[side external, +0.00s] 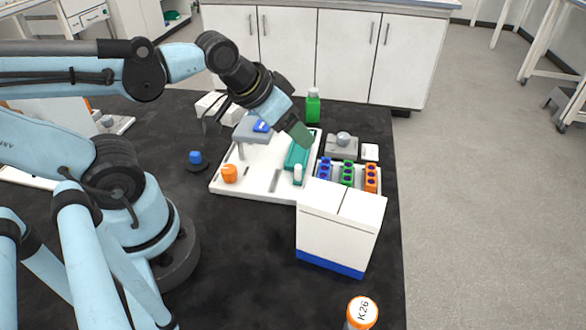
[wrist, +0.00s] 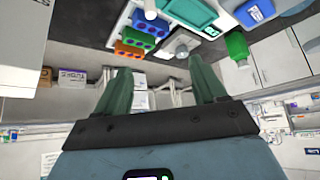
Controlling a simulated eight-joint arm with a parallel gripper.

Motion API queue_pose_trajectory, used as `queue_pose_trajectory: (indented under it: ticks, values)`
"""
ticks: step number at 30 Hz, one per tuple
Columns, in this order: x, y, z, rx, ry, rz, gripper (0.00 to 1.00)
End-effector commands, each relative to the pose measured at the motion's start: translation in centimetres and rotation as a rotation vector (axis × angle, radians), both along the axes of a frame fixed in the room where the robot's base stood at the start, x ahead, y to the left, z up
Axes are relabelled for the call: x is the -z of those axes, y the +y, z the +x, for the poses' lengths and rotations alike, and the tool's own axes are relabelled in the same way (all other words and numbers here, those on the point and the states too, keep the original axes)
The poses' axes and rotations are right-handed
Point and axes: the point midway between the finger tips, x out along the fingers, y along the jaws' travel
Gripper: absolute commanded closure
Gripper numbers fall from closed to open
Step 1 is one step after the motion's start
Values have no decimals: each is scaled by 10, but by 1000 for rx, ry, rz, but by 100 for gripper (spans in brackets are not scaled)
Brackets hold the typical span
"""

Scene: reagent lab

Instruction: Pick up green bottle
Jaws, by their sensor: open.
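The green bottle (side external: 313,106) stands upright near the far edge of the black bench in the side view. It also shows in the wrist view (wrist: 237,45), at upper right, outside the space between the fingers. My gripper (side external: 299,131) is above the white tray, on the near side of the bottle and apart from it. In the wrist view my gripper (wrist: 163,78) has its two green fingers spread with nothing between them. The side view does not clearly show the second finger.
A grey device (side external: 341,145) stands just in front of the bottle. A white box (side external: 338,236) and an orange-capped bottle (side external: 361,312) are nearer.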

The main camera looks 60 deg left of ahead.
Motion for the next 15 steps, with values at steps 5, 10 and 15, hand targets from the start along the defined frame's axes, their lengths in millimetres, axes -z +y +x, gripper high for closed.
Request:
queue_pose_trajectory:
  ticks: [5, 10, 15]
  values:
    - [2, 9, 12, 107, 20, 146, 30]
    - [7, 29, 39, 338, 86, 459, 30]
    - [16, 49, 66, 581, 190, 783, 30]
